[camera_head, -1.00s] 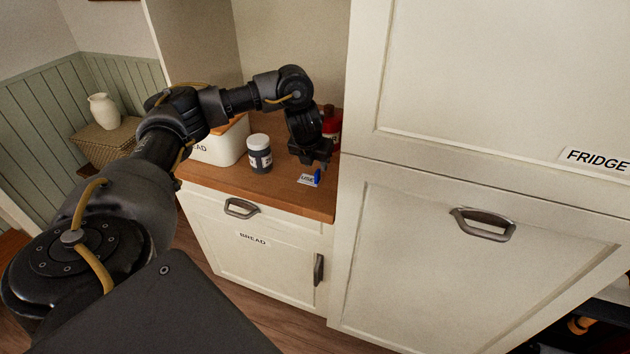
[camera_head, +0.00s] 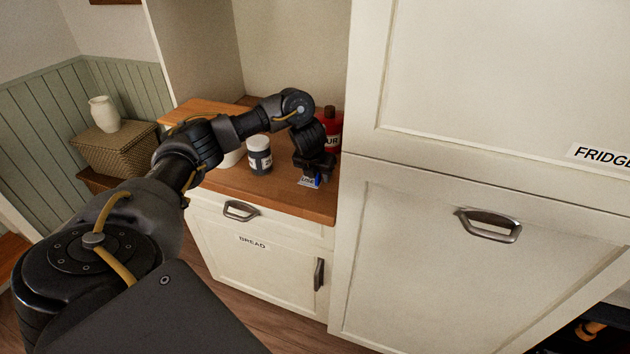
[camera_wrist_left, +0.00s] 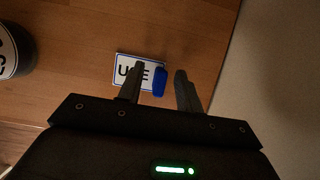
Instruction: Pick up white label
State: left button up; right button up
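The white label (camera_head: 307,182) lies on the wooden counter near its front right corner. In the left wrist view the label (camera_wrist_left: 124,67) shows dark letters, a blue border and a blue piece (camera_wrist_left: 159,82) at its right end. My left gripper (camera_head: 316,178) is just above the label in the head view. In the wrist view my left gripper (camera_wrist_left: 160,80) is open, its fingers apart with the blue piece between their tips. The left finger covers part of the lettering. I cannot tell whether the fingers touch the label. My right gripper is not in view.
A dark jar with a white lid (camera_head: 259,155) stands left of the gripper. A red bottle (camera_head: 331,128) stands behind it. The tall fridge cabinet (camera_head: 480,240) rises at the right of the counter (camera_head: 250,187). A bread bin is mostly hidden behind my arm.

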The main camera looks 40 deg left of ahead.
pick_arm(q)
grip_shut()
jog(key=shift+r, duration=0.1)
jog(key=shift+w+r, duration=0.1)
jog(key=shift+r, duration=0.1)
jog(key=r+p, duration=0.2)
jog(key=r, duration=0.2)
jog(key=shift+s, duration=0.2)
jog(key=s+d+r+p, duration=0.2)
jog(key=s+d+r, duration=0.1)
jog(key=s, duration=0.3)
jog(key=s+d+r+p, duration=0.2)
jog(key=s+d+r, duration=0.1)
jog(key=s+r, duration=0.2)
jog(key=shift+s+d+r, duration=0.2)
jog(key=shift+s+d, duration=0.1)
jog(key=shift+s, duration=0.3)
